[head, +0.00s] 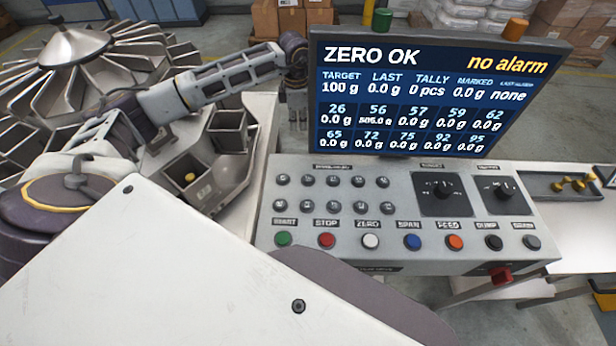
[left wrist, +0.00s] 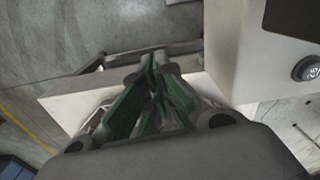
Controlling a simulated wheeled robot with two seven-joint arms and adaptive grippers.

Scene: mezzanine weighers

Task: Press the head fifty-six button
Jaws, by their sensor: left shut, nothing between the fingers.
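The grey control panel (head: 400,215) stands in front of me in the head view. It has two rows of small round dark buttons on its left part. Their numbers are too small to read, so I cannot tell by label which is head fifty-six. The screen (head: 430,90) lists 56 second in its upper row. My left gripper (head: 298,122) is shut and empty, pointing down by the screen's left edge, behind the panel's small buttons. In the left wrist view its green-padded fingers (left wrist: 155,100) are together, apart from a round button (left wrist: 308,68) at the right edge. My right gripper is out of view.
A row of coloured buttons, including a green one (head: 283,239) and a red one (head: 326,240), lines the panel's front. Two dark dials (head: 441,189) sit at its right. Metal weigher hoppers (head: 187,180) stand left of the panel. The screen rises close beside the gripper.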

